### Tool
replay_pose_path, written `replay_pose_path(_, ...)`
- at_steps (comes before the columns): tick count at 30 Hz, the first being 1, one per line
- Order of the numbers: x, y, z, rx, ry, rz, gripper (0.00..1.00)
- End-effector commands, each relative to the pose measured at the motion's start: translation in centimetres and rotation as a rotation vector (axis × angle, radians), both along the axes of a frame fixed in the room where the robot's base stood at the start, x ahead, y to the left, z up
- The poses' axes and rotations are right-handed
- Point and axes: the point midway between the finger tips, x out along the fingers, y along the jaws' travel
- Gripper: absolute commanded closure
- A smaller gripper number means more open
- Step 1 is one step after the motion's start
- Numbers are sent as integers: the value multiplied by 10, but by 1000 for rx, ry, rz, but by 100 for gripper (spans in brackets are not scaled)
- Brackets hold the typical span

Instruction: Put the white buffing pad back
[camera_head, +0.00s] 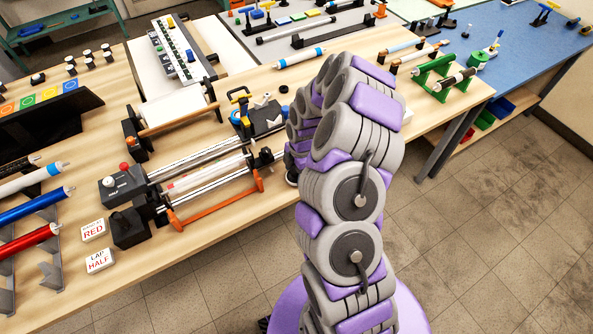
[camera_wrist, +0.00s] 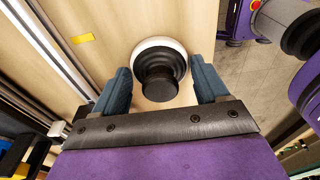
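The white buffing pad (camera_wrist: 152,42) shows in the wrist view as a white disc with a stepped black grip (camera_wrist: 160,84) on top. It appears to rest on the wooden bench. My gripper (camera_wrist: 161,78) is open, with one blue finger on each side of the black grip. Small gaps show between the fingers and the grip, so it is not clamped. In the head view my arm hides the gripper and most of the area beneath it. I cannot make out a place for the pad.
A lapping rig with metal rails (camera_head: 205,153) and an orange handle (camera_head: 220,207) lies left of my arm. Signs reading RED (camera_head: 93,230) and LAP HALF (camera_head: 99,261) stand near the front edge. A green stand (camera_head: 438,76) is at right. Open floor lies right of the bench.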

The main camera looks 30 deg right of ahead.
Motion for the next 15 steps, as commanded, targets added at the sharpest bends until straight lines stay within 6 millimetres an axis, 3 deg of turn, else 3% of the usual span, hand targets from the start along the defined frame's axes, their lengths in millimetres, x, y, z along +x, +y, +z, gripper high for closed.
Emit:
replay_pose_path(7,0,-4,0,3,0,-1,3)
replay_pose_path(15,0,-3,1,3,0,0,3)
